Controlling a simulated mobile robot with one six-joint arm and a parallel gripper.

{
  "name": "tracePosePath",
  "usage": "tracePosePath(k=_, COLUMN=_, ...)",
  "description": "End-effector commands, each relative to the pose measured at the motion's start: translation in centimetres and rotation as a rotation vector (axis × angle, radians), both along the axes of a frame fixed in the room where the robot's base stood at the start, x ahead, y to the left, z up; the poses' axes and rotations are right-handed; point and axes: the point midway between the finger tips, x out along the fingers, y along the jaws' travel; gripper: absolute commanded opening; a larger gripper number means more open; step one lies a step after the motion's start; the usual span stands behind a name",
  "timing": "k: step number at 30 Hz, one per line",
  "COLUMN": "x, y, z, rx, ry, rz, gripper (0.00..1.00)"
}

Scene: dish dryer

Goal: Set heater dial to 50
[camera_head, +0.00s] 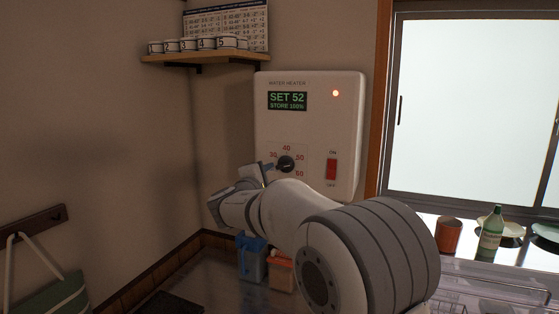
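The white water heater (348,120) hangs on the wall at the centre. Its green display (287,101) reads SET 52 and STORE 100%. The dark heater dial (287,163) sits below, ringed by the red numbers 30, 40, 50 and 60. My gripper (266,170) is at the left side of the dial, its tips close to or touching the knob; I cannot tell which. My arm hides most of the gripper, so its opening cannot be judged. The dial's pointer is too small to read clearly.
A red ON/OFF switch (331,169) is right of the dial, and an orange light (335,93) glows above. A shelf (205,58) with several cups is at upper left. Blue (251,262) and orange (281,274) containers stand below. A green bottle (490,236) stands right.

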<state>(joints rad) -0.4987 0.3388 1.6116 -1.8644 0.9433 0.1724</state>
Motion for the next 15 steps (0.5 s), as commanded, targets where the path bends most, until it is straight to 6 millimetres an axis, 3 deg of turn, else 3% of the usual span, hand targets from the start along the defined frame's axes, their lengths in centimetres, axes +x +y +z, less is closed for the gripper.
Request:
tracePosePath(k=9, x=4.7, y=-2.0, z=0.2, rx=0.002, ry=0.000, rz=-0.003, gripper=0.35)
tracePosePath(k=15, x=6.3, y=-2.6, z=0.1, rx=0.003, ry=-0.001, rz=-0.002, gripper=0.35)
